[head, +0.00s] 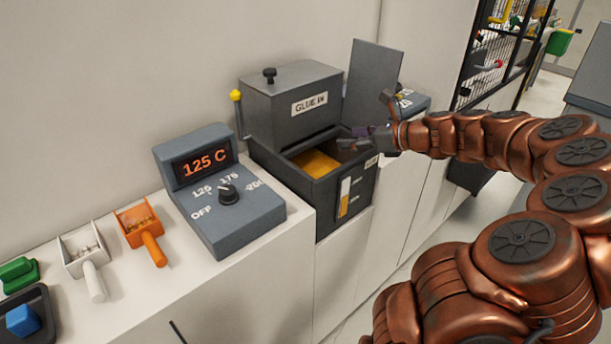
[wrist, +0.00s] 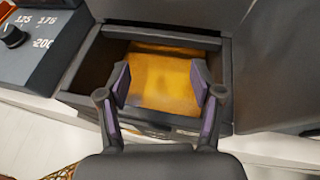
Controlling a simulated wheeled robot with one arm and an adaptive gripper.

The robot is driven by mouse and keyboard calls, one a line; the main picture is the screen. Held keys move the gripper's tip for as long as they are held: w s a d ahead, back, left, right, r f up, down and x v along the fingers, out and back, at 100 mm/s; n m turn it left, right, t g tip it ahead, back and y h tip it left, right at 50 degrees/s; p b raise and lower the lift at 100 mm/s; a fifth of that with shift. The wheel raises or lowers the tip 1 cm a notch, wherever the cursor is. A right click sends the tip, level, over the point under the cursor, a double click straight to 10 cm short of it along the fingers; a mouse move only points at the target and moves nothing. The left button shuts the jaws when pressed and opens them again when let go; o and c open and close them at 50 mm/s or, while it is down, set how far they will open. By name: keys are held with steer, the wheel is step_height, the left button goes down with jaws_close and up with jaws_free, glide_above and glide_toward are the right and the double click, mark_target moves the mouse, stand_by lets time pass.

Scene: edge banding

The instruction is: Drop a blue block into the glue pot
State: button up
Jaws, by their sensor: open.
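The glue pot (head: 328,190) is a dark grey box with a raised lid, and a yellow-orange surface shows inside it. It also fills the middle of the wrist view (wrist: 85,78), with the orange glue (wrist: 160,85) between my fingers. My gripper (head: 362,140) is at the right part of the pot's opening. In the wrist view my gripper (wrist: 163,88) has its two fingers apart over the opening with nothing between them. A blue block (head: 22,320) lies in a dark tray (head: 45,298) at the lower left, far from my gripper. No blue block shows in the pot.
A control box (head: 240,210) with a dial reads 125 C, left of the pot. An orange scoop (head: 140,225), a white scoop (head: 85,252) and a green block (head: 18,272) lie further left. A grey box labelled GLUE (head: 295,100) stands behind the pot's opening, beside the upright lid (head: 373,80).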

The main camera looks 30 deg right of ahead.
steer(key=v, duration=0.8)
steer(key=shift+a, duration=0.1)
steer(key=s+a+f+n+g+y, duration=0.15)
steer(key=a+n+g, duration=0.4)
steer(key=a, duration=0.75)
steer(key=s+a+f+n+g, duration=0.1)
steer(key=s+a+n+g, duration=0.2)
steer(key=a+n, duration=0.8)
steer(key=s+a+f+n+g+h, duration=0.3)
steer(key=s+a+f+n, duration=0.15)
steer(key=s+a, duration=0.4)
steer(key=s+d+f+n+g+h, duration=0.1)
steer(key=s+n+h, duration=0.1)
steer(key=s+n, duration=0.3)
steer(key=s+d+f+n+g+h, duration=0.1)
steer(key=s+n, duration=0.3)
steer(key=s, duration=0.4)
steer(key=shift+s+d+f+n+h, duration=0.4)
steer(key=shift+d+f+h, duration=0.25)
steer(key=shift+f+h, duration=0.15)
steer(key=shift+g, duration=0.25)
steer(key=shift+c, duration=0.3)
